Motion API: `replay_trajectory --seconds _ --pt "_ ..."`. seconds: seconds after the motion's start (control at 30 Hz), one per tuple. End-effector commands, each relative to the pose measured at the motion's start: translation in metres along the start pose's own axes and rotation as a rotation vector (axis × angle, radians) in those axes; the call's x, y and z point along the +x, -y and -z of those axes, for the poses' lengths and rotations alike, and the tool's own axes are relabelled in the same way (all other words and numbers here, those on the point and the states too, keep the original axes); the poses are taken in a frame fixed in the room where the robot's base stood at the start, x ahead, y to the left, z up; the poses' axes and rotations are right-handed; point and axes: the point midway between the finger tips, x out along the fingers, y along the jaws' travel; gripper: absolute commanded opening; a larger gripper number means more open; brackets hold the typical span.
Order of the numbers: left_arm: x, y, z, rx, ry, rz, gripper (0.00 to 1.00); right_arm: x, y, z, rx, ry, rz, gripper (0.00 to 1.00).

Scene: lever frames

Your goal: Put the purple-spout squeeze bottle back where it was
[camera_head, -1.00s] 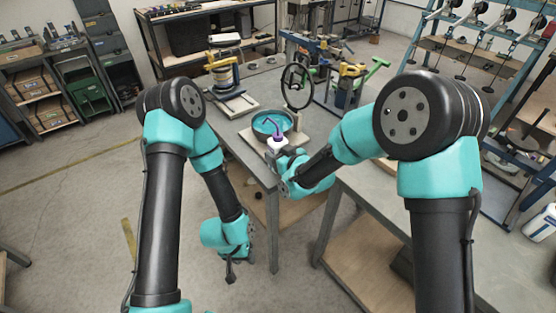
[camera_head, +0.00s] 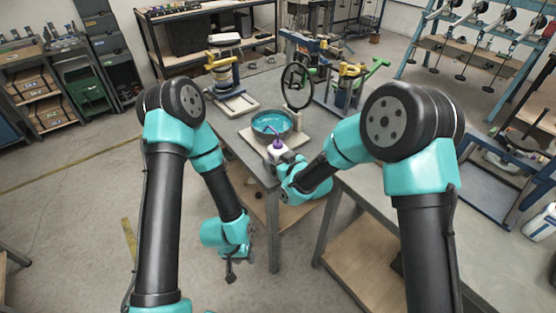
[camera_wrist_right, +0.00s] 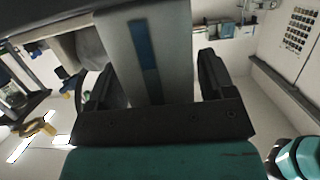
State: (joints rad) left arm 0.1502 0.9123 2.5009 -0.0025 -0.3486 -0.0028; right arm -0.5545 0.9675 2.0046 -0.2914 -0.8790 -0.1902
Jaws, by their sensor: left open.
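The squeeze bottle (camera_head: 277,153), white with a purple spout, is upright in the head view at the near corner of the table. My right gripper (camera_head: 287,160) is at its side, shut on its body. In the right wrist view the pale bottle body (camera_wrist_right: 165,55) with a blue stripe fills the space between the fingers (camera_wrist_right: 158,85). The arm and gripper hide its base, so I cannot tell whether it touches the table. My left gripper (camera_head: 231,273) hangs open and empty, low over the floor beside the table.
A round pan with teal contents (camera_head: 272,122) sits on a board (camera_head: 293,140) just behind the bottle. Machines with a yellow top (camera_head: 222,70) and a black handwheel (camera_head: 297,86) stand farther back. A second grey table (camera_head: 375,195) is to the right.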

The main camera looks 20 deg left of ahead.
Motion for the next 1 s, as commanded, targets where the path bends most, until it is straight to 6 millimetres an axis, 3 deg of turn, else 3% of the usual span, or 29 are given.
replay_trajectory --seconds 0.1,0.47,0.67,1.0 --pt "0.0 0.0 0.0 0.0 0.0 0.0 0.43 0.0 0.0 0.0 0.0 0.0 0.0 0.85" --pt "0.0 0.0 0.0 0.0 0.0 0.0 0.43 -0.004 0.0 0.003 0.0 0.0 0.0 0.85" --pt "0.0 0.0 0.0 0.0 0.0 0.0 0.43 -0.028 0.0 0.003 0.0 0.001 0.0 0.85" --pt "0.0 0.0 0.0 0.0 0.0 0.0 0.43 -0.091 0.0 0.003 0.0 0.0 0.0 0.85"
